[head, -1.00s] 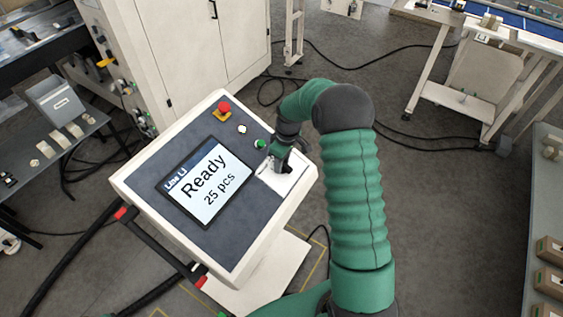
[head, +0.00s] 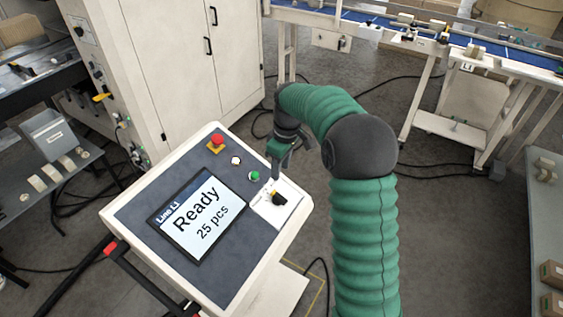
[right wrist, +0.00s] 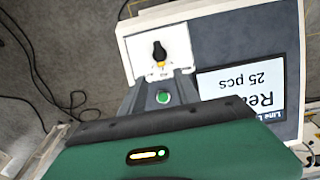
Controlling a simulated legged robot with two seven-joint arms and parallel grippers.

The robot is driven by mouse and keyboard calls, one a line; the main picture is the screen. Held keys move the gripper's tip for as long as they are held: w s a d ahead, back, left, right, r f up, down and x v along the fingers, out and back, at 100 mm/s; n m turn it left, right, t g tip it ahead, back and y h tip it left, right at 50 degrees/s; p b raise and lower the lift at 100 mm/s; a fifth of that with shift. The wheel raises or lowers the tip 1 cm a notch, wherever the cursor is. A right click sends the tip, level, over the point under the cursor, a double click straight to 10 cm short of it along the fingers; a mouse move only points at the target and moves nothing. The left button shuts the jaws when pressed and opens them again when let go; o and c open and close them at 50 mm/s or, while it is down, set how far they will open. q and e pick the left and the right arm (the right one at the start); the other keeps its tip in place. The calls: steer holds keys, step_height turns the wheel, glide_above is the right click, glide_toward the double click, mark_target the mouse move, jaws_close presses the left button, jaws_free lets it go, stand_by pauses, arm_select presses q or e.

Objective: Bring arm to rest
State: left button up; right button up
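My right arm (head: 364,235), in a green ribbed sleeve, reaches up and bends left over a control console (head: 140,222). My right gripper (head: 275,175) hangs above the console's white plate (head: 268,212), apart from the black knob (head: 279,198) there. In the right wrist view the grey fingers (right wrist: 162,80) stand apart, with nothing between them but the green button (right wrist: 162,97) beyond. The black knob (right wrist: 159,51) shows clear past the fingertips. The console screen (head: 197,217) reads "Line L1 Ready 25 pcs". My left gripper is not in view.
A red stop button (head: 216,142), a white button (head: 236,160) and a green button (head: 254,175) sit on the console. A tall white cabinet (head: 180,60) stands behind. A conveyor (head: 450,50) is at the back right. A table (head: 545,210) stands at the right edge. Floor between is mostly clear, with cables.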

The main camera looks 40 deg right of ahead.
steer(key=shift+s+d+r, duration=0.1)
steer(key=shift+r, duration=1.55)
